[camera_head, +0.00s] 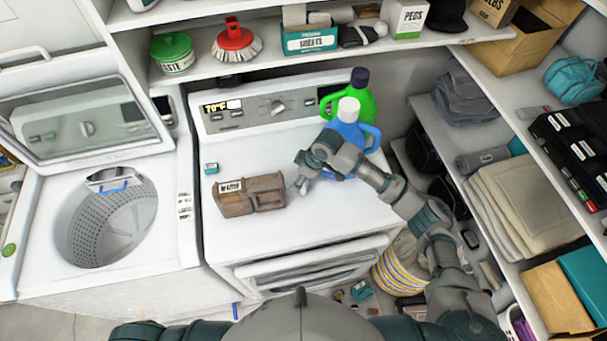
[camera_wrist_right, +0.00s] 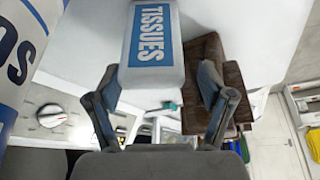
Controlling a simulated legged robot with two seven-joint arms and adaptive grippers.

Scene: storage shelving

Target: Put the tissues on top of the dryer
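The tissues (camera_wrist_right: 152,45), a white pack with a blue label, show in the right wrist view between and beyond the fingertips of my right gripper (camera_wrist_right: 160,82). The fingers are apart. A gap shows on the pack's right side; the left finger is close to its edge, and contact is unclear. In the head view, this gripper (camera_head: 303,183) is over the dryer (camera_head: 330,215), in front of the blue bottle (camera_head: 348,128). The tissues are not clearly visible there, so I cannot tell whether they rest on the dryer's top. My left gripper is out of view.
A brown caddy (camera_head: 240,196) stands on the dryer, left of my right gripper. A small teal box (camera_head: 211,168) is near its back left. A green bottle (camera_head: 361,97) stands behind the blue one. An open washer (camera_head: 150,245) is at left; shelves (camera_head: 460,150) border the right. The dryer's front right is clear.

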